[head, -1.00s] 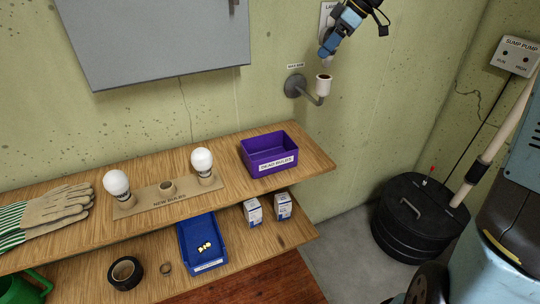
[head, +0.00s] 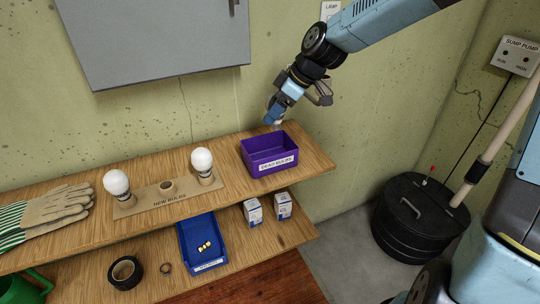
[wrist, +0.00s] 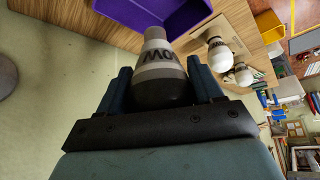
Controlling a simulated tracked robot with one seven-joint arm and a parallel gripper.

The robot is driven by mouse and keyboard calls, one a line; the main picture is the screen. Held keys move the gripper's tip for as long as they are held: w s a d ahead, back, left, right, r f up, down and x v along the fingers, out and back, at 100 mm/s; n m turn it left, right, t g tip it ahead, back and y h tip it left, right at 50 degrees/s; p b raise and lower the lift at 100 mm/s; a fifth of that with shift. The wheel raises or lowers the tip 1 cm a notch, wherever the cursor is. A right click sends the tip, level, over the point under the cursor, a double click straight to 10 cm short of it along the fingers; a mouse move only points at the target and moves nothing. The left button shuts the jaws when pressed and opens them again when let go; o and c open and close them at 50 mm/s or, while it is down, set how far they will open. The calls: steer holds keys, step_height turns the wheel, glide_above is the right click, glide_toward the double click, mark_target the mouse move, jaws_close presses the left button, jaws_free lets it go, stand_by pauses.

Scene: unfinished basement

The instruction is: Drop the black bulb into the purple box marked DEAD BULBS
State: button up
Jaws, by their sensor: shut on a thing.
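In the wrist view the bulb has a pale grey neck with dark lettering and a dark, blackened round end between the two blue fingers (wrist: 161,88). Its neck points away from the gripper, toward the box. In the head view the bulb is mostly hidden by the gripper. The purple box (head: 270,168), labelled DEAD BULBS, stands on the upper shelf at its right end. Its visible inside looks empty. The box also shows at the top of the wrist view (wrist: 185,20).
Two white bulbs (head: 202,160) stand in the NEW BULBS holder (head: 150,199), left of the box, with one empty socket between them. Gloves (head: 60,207) lie further left. A grey wall cabinet (head: 155,40) hangs above. A blue bin (head: 203,247) and small cartons (head: 253,211) sit below.

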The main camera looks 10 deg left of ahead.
mark_target(280, 122)
steer(key=shift+s+f, duration=0.2)
steer(key=shift+f, duration=2.9)
steer(key=o, duration=1.1)
steer(key=shift+r, duration=0.1)
steer(key=v, duration=1.3)
steer(key=shift+r, duration=0.2)
steer(key=shift+d, duration=0.1)
